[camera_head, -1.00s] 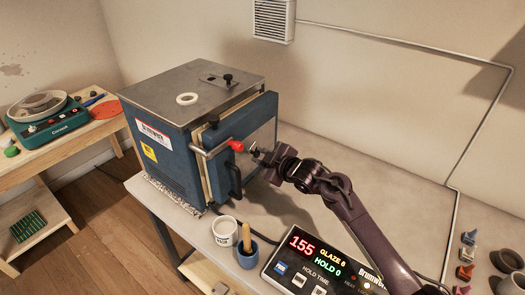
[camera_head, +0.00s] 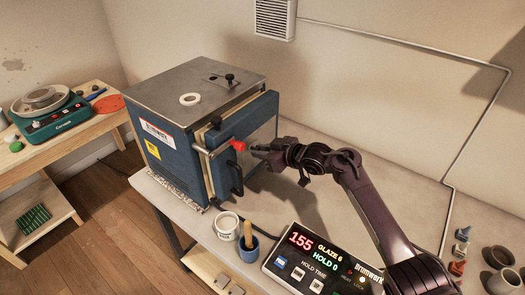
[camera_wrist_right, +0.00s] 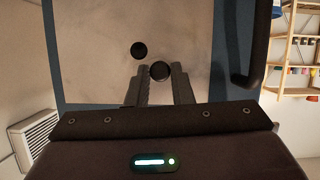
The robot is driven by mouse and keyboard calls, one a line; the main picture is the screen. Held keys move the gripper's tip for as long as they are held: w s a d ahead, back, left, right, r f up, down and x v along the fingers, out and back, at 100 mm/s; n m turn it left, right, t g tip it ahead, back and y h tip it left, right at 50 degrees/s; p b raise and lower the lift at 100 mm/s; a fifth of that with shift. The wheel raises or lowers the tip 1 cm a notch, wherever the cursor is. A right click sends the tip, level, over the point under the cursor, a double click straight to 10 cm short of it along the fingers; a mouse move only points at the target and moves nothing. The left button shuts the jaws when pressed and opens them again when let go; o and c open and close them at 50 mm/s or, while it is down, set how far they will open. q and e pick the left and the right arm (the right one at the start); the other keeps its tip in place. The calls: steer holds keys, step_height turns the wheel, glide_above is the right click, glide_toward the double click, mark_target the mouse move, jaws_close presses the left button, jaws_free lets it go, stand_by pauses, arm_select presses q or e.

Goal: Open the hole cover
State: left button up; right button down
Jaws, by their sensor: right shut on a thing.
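The blue kiln (camera_head: 180,160) stands on the table with its door (camera_head: 255,135) facing right. My right gripper (camera_head: 258,150) is in front of the door face, just right of the red handle knob (camera_head: 237,145). In the right wrist view its fingers (camera_wrist_right: 160,72) are shut on a round black cover piece (camera_wrist_right: 160,71). A dark round spot (camera_wrist_right: 139,50), apparently the hole, shows on the pale door panel beside the held piece. The gap between the piece and the panel cannot be judged. My left gripper is not in view.
A black door handle (camera_head: 236,178) is below the red knob. A white ring (camera_head: 189,99) and a small black-knobbed plate (camera_head: 222,79) are on the kiln top. A white cup (camera_head: 226,227), a blue cup (camera_head: 248,247) and a controller (camera_head: 325,262) stand in front.

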stand_by(0.3)
steer(key=c, duration=1.3)
jaws_free()
steer(key=b+v, duration=0.2)
steer(key=v, duration=0.5)
steer(key=shift+s+d+r, duration=0.15)
steer(key=shift+s+d, duration=0.05)
steer(key=shift+d, duration=0.1)
